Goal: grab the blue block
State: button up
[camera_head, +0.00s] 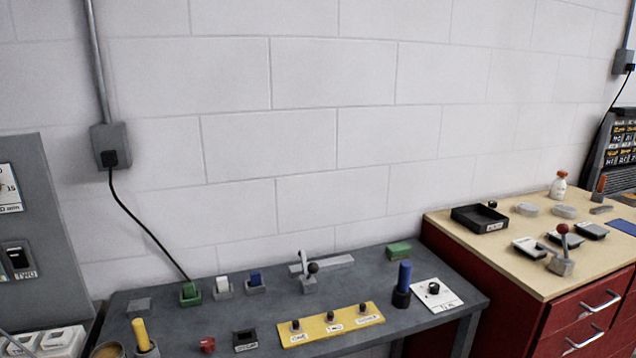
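A small blue block (255,277) sits upright in a small grey holder (257,290) toward the back of the grey table (225,318). Its lower part is hidden by the holder. A taller blue cylinder (404,274) stands in a dark round base farther right. My gripper is not in view.
A grey lever (309,272) stands just right of the blue block. A red cabinet (470,275) adjoins at right; the wall is close behind.

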aim_at(256, 280)
jog(key=k+l, duration=0.1)
jog(key=k, duration=0.45)
jog(key=i+j+u, duration=0.15)
jog(key=i+j, duration=0.55)
jog(key=j, duration=0.25)
jog(key=i+j+u, duration=0.1)
jog(key=i+j, duration=0.6)
jog(key=j, duration=0.15)
